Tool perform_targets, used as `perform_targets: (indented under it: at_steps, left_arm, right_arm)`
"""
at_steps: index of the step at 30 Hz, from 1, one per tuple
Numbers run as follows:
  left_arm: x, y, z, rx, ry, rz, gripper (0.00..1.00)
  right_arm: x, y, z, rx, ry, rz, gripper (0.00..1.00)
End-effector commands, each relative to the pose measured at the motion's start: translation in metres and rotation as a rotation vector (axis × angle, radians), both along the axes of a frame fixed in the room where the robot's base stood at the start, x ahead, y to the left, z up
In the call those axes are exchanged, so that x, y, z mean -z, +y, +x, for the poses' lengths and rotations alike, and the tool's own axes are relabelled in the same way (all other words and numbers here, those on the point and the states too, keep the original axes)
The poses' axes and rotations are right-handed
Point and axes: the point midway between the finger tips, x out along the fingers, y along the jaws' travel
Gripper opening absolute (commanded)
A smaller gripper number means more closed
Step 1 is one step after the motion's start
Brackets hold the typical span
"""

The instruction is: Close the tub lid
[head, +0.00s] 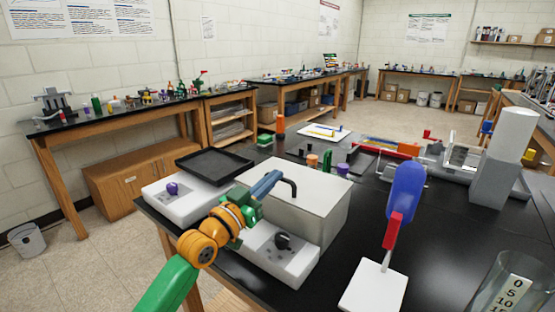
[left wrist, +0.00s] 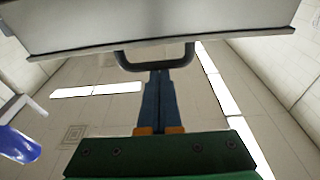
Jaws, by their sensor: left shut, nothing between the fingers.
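The tub (head: 322,222) is a pale box at the front left of the black table. Its white lid (head: 305,183) lies over the top and looks flat in the head view; whether it is fully seated I cannot tell. The handle (left wrist: 124,61) also shows in the left wrist view, below the lid edge. My left gripper (head: 278,175) is shut and empty, its blue fingertips (left wrist: 158,74) at the handle; contact is unclear. My right gripper is out of view.
A white unit with a black knob (head: 282,240) sits in front of the tub. A black tray (head: 213,166) lies to the left. A blue and red upright piece (head: 405,190) on a white plate and a glass beaker (head: 505,285) stand to the right.

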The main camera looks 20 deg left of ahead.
Motion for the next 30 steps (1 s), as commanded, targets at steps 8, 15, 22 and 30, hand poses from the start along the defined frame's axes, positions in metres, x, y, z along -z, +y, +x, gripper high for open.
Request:
perform_targets:
  at_steps: [8, 15, 22, 30]
  left_arm:
    - [-0.023, -0.003, 0.002, 0.001, 0.009, 0.001, 0.00]
    - [-0.013, 0.010, -0.032, -0.005, 0.001, 0.004, 0.00]
    - [0.006, 0.026, -0.072, -0.004, -0.001, 0.001, 0.00]
    - [0.005, 0.028, -0.080, -0.004, -0.005, -0.001, 0.00]
  right_arm:
    - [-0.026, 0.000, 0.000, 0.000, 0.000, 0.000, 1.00]
    - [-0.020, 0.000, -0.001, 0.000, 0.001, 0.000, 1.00]
    - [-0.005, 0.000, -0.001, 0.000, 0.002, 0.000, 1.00]
    - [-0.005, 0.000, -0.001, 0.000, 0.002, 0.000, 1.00]
